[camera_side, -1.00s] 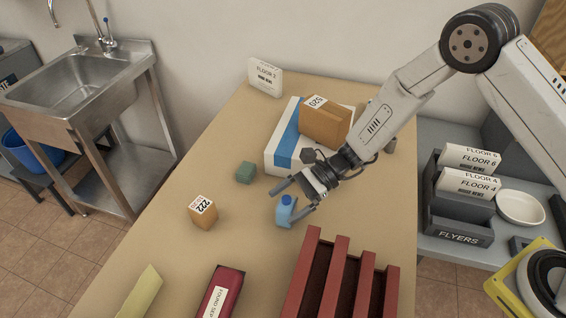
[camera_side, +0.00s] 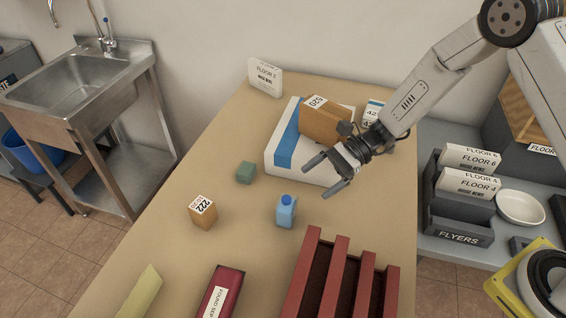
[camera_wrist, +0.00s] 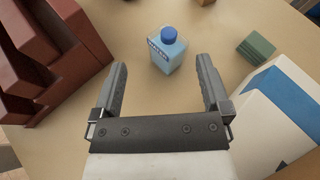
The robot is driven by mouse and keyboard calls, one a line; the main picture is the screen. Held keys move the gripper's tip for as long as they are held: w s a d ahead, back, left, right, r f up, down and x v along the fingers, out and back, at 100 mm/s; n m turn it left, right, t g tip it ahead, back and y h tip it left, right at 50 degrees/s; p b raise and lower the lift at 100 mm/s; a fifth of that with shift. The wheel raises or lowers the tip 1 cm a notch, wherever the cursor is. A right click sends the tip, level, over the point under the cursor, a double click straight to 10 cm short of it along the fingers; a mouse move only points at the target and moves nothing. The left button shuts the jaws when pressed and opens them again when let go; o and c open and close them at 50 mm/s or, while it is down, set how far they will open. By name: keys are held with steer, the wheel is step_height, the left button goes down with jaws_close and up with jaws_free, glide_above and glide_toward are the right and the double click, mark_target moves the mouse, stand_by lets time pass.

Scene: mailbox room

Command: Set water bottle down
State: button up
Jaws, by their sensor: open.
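The water bottle (camera_side: 286,212) is a small light-blue bottle with a dark blue cap. It stands upright on the tan table (camera_side: 150,240), behind the red slotted rack. It also shows in the wrist view (camera_wrist: 167,52), beyond the fingertips and apart from them. My gripper (camera_side: 326,176) is open and empty, above and to the right of the bottle in the side view. Both fingers show in the wrist view (camera_wrist: 162,75), with bare table between them.
A white box with a blue stripe (camera_side: 282,150) carries a brown parcel (camera_side: 325,125) near my gripper. The red rack (camera_side: 340,280) is in front. A green block (camera_side: 245,172) and a small brown box (camera_side: 203,214) stand to the left. Table around the bottle is clear.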

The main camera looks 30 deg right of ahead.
steer(key=shift+v, duration=1.7)
steer(key=s+d+r+n+t+h, duration=0.1)
steer(key=s+d+r+n+h, duration=0.1)
steer(key=s+d+n+h, duration=0.4)
steer(key=s+d+r+n+t+h, duration=0.1)
steer(key=s+d+r+n+h, duration=0.2)
steer(key=s+d+n+h, duration=0.4)
steer(key=d+n, duration=0.1)
steer(key=n, duration=0.2)
steer(key=shift+t+h, duration=0.3)
steer(key=shift+t, duration=0.1)
